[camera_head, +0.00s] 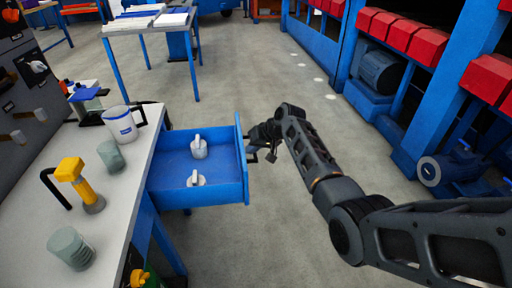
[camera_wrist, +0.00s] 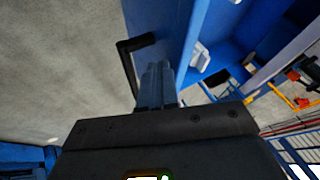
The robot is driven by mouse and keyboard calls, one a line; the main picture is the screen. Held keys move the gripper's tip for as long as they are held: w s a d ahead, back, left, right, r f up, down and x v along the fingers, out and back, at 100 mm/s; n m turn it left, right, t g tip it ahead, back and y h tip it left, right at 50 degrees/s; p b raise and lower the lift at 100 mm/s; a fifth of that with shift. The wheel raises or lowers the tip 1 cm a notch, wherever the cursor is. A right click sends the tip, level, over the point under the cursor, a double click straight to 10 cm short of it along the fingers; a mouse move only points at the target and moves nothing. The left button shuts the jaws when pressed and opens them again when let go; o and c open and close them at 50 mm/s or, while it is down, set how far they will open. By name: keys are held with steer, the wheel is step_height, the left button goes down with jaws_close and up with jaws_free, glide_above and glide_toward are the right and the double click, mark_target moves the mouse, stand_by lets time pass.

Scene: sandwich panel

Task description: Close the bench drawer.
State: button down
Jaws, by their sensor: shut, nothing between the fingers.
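The blue bench drawer (camera_head: 168,180) stands pulled out from the right side of the bench in the head view. Its blue front panel (camera_head: 241,170) faces right. My gripper (camera_head: 266,148) is just outside that panel, at its black handle, which the arm partly hides. In the wrist view the gripper's shut, empty fingers (camera_wrist: 157,72) are close to the drawer front (camera_wrist: 180,35), beside the black handle (camera_wrist: 128,65). I cannot tell whether they touch the panel.
Two light-grey items (camera_head: 199,148) lie in the drawer. The bench top (camera_head: 137,178) holds a white jug (camera_head: 123,124), greenish cups (camera_head: 72,249) and a yellow-handled tool (camera_head: 72,170). A second table (camera_head: 135,26) stands behind.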

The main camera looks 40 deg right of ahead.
steer(key=w+a+b, duration=0.5)
steer(key=w+a, duration=0.3)
steer(key=a, duration=0.5)
steer(key=w+a+b, duration=0.5)
steer(key=w+a, duration=0.4)
steer(key=a, duration=0.3)
steer(key=shift+a, duration=0.35)
steer(key=shift+w+a+r, duration=0.1)
steer(key=shift+w+r, duration=0.05)
